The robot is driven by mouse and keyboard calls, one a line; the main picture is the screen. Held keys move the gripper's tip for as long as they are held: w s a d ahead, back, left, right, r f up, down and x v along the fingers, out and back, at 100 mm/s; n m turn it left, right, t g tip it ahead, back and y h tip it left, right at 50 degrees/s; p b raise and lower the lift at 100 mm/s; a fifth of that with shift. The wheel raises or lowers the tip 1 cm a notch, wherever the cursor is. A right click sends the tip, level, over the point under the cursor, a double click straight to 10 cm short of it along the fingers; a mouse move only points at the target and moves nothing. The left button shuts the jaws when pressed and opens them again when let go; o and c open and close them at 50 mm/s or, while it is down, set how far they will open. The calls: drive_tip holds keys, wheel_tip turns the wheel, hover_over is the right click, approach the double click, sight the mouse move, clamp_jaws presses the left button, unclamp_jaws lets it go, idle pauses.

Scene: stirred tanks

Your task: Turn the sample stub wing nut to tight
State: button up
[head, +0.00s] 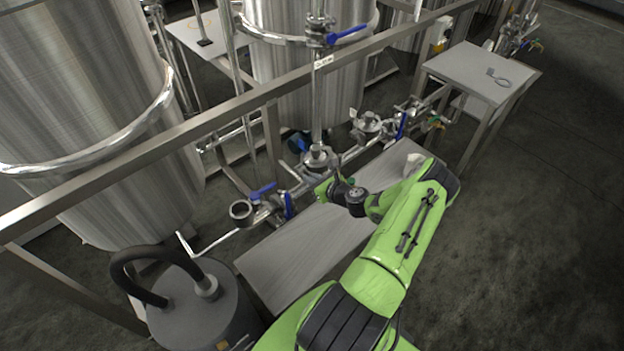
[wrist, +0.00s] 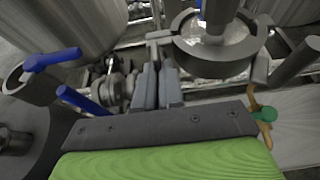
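My gripper (wrist: 158,80) points forward in the wrist view. Its two grey fingers stand close together with a narrow gap between them. A grey metal clamp ring (wrist: 215,62) circles a vertical pipe stub just beyond and right of the fingertips. A small grey metal piece, probably the wing nut (wrist: 160,36), shows at the clamp's left side, right by the fingertips. I cannot tell whether the fingers touch or hold it. In the head view, the clamped stub (head: 320,158) stands on the pipe line, and my wrist is right in front of it, largely hiding the fingers.
Blue-handled valves (head: 262,192) lie left along the pipe. A green-knobbed brass tap (wrist: 265,113) is close on the right of my gripper. A steel rail (head: 200,125) crosses above the pipework. A grey bench (head: 300,250) lies below; open floor is at right.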

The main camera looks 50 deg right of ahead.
drive_tip(key=o, duration=0.4)
drive_tip(key=shift+o, duration=0.2)
